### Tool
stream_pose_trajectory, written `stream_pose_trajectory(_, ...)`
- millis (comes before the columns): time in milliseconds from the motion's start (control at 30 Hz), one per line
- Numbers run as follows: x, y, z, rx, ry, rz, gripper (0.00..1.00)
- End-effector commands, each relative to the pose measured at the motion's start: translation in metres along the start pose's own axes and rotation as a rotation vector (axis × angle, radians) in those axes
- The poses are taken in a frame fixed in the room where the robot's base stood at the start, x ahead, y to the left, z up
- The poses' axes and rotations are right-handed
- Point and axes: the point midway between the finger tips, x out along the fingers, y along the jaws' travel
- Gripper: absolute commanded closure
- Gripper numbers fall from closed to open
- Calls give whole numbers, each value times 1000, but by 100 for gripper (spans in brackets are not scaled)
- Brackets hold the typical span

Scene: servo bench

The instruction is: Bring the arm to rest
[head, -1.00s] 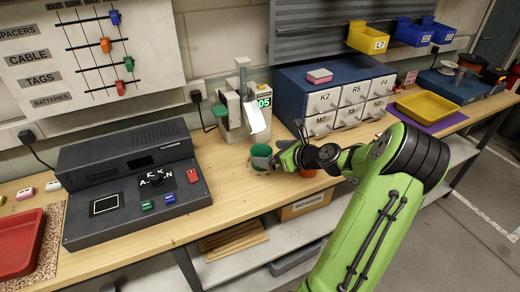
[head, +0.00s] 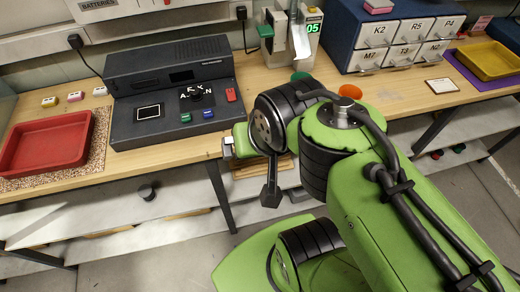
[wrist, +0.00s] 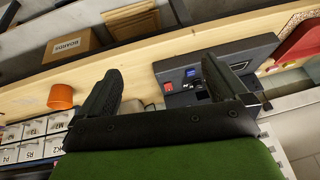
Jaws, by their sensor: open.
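My arm (head: 345,170) is folded up close in the head view, its green and black links in front of the bench edge. My gripper (wrist: 163,88) shows in the wrist view with two dark fingers spread wide and nothing between them. Beyond the fingers is the front of the wooden bench (wrist: 140,66). In the head view I cannot make out the fingertips clearly among the arm parts.
A dark console (head: 175,95) and a red tray (head: 45,143) stand on the bench at left. Drawers (head: 400,40) are at back right. The lower shelf (head: 110,240) juts below.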

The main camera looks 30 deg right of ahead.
Motion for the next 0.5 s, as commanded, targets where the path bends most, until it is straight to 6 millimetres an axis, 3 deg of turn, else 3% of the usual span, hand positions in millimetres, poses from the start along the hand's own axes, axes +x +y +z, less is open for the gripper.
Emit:
stream_pose_trajectory(67, -14, 0, 21, -183, 19, -18, 0)
stream_pose_trajectory(167, -21, 4, 34, -298, 24, -28, 0)
stream_pose_trajectory(500, -30, 3, 30, -317, 25, -28, 0)
